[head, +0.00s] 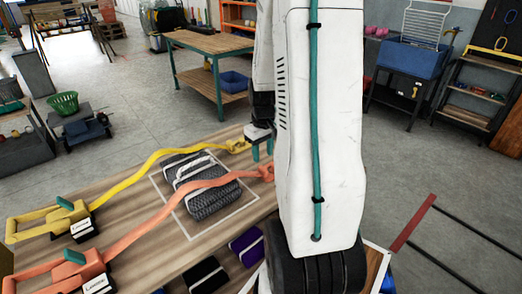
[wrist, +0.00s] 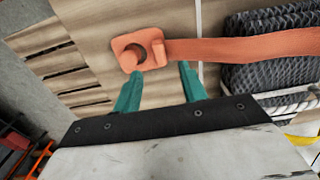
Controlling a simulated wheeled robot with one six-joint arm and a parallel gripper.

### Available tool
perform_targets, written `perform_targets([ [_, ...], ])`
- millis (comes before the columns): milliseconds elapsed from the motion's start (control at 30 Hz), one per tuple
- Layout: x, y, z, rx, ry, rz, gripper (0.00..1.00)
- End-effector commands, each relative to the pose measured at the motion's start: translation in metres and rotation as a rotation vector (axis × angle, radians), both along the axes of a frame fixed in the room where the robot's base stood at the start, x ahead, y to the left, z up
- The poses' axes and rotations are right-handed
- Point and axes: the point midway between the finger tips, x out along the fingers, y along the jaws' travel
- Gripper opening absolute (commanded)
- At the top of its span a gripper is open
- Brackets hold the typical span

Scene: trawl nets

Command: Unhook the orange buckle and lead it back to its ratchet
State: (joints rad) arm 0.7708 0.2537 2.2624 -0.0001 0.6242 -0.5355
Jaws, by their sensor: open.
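The orange buckle (head: 266,172) is at the right end of an orange strap (head: 185,190) near the table's edge, partly cut off by my arm. In the wrist view the buckle (wrist: 138,50) is a flat plate with a dark round opening; I cannot tell how it is held. The orange strap (wrist: 245,47) runs right from it. The orange ratchet (head: 75,275), with a teal handle, sits at the table's lower left. My gripper (head: 263,150) has teal fingers; in the wrist view my gripper (wrist: 161,70) is open and empty, its fingertips just short of the buckle and strap.
A grey net bundle (head: 215,203) lies under the strap inside a white outline. A yellow strap (head: 140,172) runs behind, from a yellow ratchet (head: 48,222) to a yellow buckle (head: 238,146). Dark and purple packs (head: 246,246) lie below the table's near edge.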

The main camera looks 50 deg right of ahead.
Motion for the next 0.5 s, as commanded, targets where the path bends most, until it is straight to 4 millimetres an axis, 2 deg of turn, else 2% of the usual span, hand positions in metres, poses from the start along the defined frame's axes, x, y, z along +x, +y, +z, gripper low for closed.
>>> perform_targets([
  [500,-0.001,0.000,-0.068,0.003,0.002,0.000,0.42],
])
